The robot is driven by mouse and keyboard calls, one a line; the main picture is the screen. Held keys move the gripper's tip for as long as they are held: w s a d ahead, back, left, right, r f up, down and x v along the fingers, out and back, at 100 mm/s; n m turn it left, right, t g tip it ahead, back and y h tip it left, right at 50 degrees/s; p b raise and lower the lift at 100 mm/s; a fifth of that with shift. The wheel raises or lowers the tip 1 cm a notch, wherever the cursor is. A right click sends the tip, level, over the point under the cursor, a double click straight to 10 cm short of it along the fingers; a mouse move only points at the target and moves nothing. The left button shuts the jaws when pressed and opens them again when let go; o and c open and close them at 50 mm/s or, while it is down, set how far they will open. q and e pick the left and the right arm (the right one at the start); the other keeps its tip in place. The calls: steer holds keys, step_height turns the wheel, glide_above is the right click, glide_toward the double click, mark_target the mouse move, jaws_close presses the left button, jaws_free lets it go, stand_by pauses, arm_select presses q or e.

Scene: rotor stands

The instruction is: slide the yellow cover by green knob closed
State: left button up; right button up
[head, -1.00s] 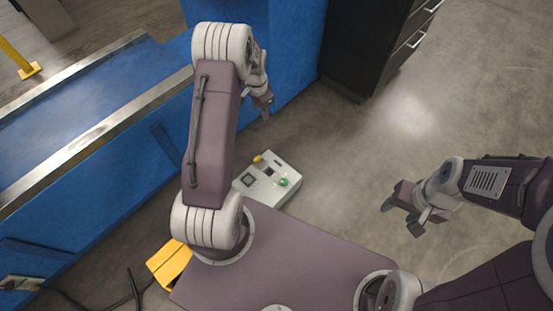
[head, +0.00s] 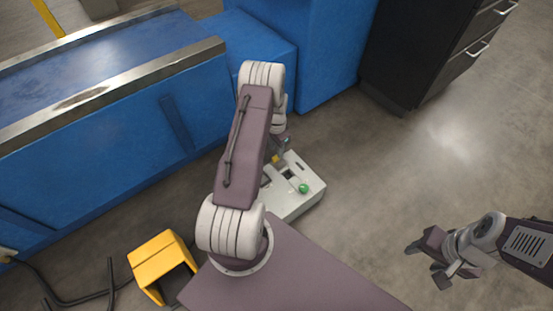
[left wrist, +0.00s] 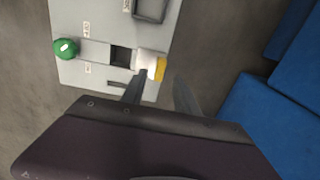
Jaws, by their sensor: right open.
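A pale grey control box (head: 300,207) stands on the floor at the front of my base. On its top are a green knob (head: 303,188), a dark square opening (head: 287,174) and a small yellow part (head: 277,159). In the left wrist view the green knob (left wrist: 65,48) is on the left, the dark opening (left wrist: 121,55) in the middle, and a white block (left wrist: 146,62) with the yellow part (left wrist: 161,69) to its right. My left gripper (left wrist: 160,80) is open, its fingertips near the yellow part; contact cannot be told. My right gripper (head: 427,263) is open and empty, away from the box.
A blue bench-like structure (head: 120,125) with a metal edge stands at the left and behind the box. A black drawer cabinet (head: 425,50) is at the back right. A yellow housing (head: 155,252) and black cables lie at the lower left. The floor at the right is clear.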

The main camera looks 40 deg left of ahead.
mark_target(279, 162)
arm_select(q)
step_height(279, 162, down, 5)
steer(key=b, duration=0.3)
steer(key=shift+f, duration=0.1)
arm_select(e)
step_height(279, 162, down, 4)
arm_select(q)
jaws_close()
stand_by(0.8)
